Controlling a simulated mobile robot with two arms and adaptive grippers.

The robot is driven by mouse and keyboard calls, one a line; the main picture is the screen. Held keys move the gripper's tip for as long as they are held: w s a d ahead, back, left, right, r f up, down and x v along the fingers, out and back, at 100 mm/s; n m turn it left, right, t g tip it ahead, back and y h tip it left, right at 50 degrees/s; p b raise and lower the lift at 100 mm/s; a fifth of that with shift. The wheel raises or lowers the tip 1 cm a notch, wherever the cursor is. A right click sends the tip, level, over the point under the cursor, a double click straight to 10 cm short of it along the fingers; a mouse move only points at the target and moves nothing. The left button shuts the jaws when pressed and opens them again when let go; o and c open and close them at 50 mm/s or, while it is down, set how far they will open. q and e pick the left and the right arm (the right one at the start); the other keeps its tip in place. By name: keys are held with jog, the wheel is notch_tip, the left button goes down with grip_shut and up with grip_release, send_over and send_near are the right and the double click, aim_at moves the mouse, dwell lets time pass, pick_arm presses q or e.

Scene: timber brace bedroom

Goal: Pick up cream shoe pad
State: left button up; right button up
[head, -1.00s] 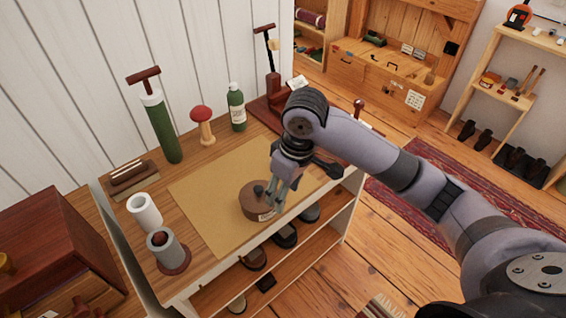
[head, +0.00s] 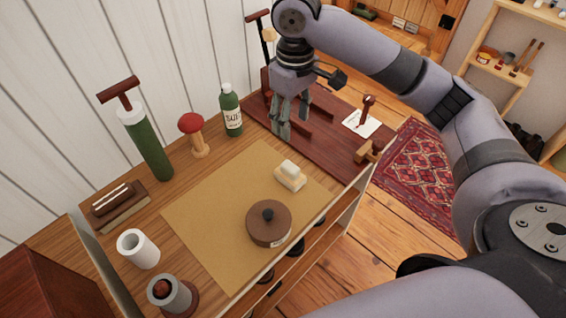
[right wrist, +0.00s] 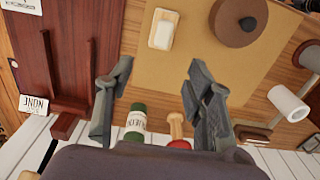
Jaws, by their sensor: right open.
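The cream shoe pad (head: 290,176) lies on the tan mat (head: 215,215), close to the mat's right edge, with a paler block on top. It also shows in the right wrist view (right wrist: 163,30), ahead of the fingers and between their lines. My right gripper (head: 282,127) is open and empty, raised above the far side of the table behind the pad. Its two fingers stand apart in the right wrist view (right wrist: 160,95). It does not touch the pad. My left gripper is not in view.
A round brown tin with a dark knob (head: 269,223) sits on the mat just in front of the pad. A green bottle (head: 231,110) and a red-topped wooden stand (head: 194,135) stand behind the mat. A dark red wooden board (head: 325,130) lies to the right.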

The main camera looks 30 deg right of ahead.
send_over(291, 166)
jog(key=f, duration=0.7)
jog(key=shift+s+d, duration=0.15)
jog(key=shift+s, duration=0.1)
jog(key=f, duration=0.3)
jog(key=shift+w, duration=0.2)
jog(key=shift+f, duration=0.9)
jog(key=f, duration=0.2)
jog(key=f+p, duration=0.1)
jog(key=shift+a+f, duration=0.25)
jog(key=shift+f, duration=0.45)
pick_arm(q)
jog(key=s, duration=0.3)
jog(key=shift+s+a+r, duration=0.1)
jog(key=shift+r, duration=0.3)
pick_arm(e)
jog(key=shift+f, duration=0.2)
jog(key=shift+c, duration=0.3)
grip_shut()
